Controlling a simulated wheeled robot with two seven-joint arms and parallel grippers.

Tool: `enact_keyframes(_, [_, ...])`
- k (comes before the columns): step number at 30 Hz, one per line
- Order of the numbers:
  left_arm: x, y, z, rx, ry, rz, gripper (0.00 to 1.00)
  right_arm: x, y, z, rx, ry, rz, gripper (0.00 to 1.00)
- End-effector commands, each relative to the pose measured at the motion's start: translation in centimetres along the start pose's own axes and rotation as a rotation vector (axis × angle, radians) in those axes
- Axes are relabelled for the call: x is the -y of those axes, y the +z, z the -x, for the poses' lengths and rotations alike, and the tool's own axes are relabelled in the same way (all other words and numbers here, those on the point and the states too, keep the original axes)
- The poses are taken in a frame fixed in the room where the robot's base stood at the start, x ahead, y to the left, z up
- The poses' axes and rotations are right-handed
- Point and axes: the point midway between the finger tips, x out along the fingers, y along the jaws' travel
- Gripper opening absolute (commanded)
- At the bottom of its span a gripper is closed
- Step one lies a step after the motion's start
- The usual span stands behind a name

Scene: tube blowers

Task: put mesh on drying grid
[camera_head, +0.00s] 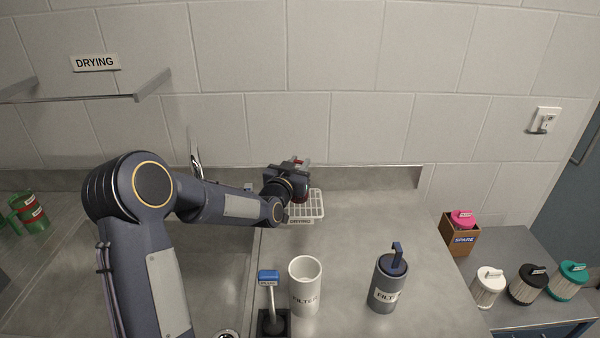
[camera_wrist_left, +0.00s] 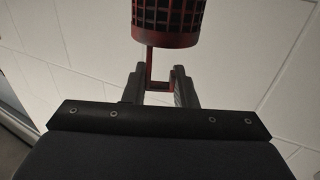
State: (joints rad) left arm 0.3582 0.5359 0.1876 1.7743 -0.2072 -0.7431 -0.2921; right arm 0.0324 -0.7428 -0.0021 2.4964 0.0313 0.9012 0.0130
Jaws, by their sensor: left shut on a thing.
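My left gripper (camera_wrist_left: 159,88) is shut on the handle of a red mesh (camera_wrist_left: 167,18), a dark red cage-like cylinder. In the head view the left gripper (camera_head: 298,163) is above the back of the white drying grid (camera_head: 312,208), which lies on the counter with a "DRYING" label on its front. The wrist and gripper hide part of the grid, and little of the mesh shows in the head view. I cannot tell whether the mesh touches the grid. My right gripper is not in view.
A white filter cup (camera_head: 306,287), a grey filter canister (camera_head: 388,283) and a blue-headed brush (camera_head: 268,278) stand at the counter's front. A spare box (camera_head: 461,236) and several filters stand at right. Green and red items (camera_head: 30,212) are at far left. A shelf (camera_head: 80,94) is on the wall.

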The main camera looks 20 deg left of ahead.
Motion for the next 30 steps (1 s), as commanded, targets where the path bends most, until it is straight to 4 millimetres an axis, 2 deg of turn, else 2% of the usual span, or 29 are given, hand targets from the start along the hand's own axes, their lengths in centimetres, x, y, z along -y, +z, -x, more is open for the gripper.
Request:
enact_keyframes(7, [0.1,1.8,-1.6,0.001,0.000,0.001,0.00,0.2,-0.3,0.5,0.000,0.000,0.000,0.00])
enact_keyframes(12, [0.1,4.2,-1.5,0.001,0.001,0.000,0.00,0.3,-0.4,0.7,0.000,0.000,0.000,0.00])
enact_keyframes(26, [0.1,5.0,-1.4,-0.002,0.001,-0.001,0.00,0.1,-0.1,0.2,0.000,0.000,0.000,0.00])
enact_keyframes(27, [0.1,4.9,-1.4,-0.002,0.001,0.000,0.29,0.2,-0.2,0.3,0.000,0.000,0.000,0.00])
enact_keyframes(30, [0.1,4.8,-1.4,-0.002,0.001,0.000,0.42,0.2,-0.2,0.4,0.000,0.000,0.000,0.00])
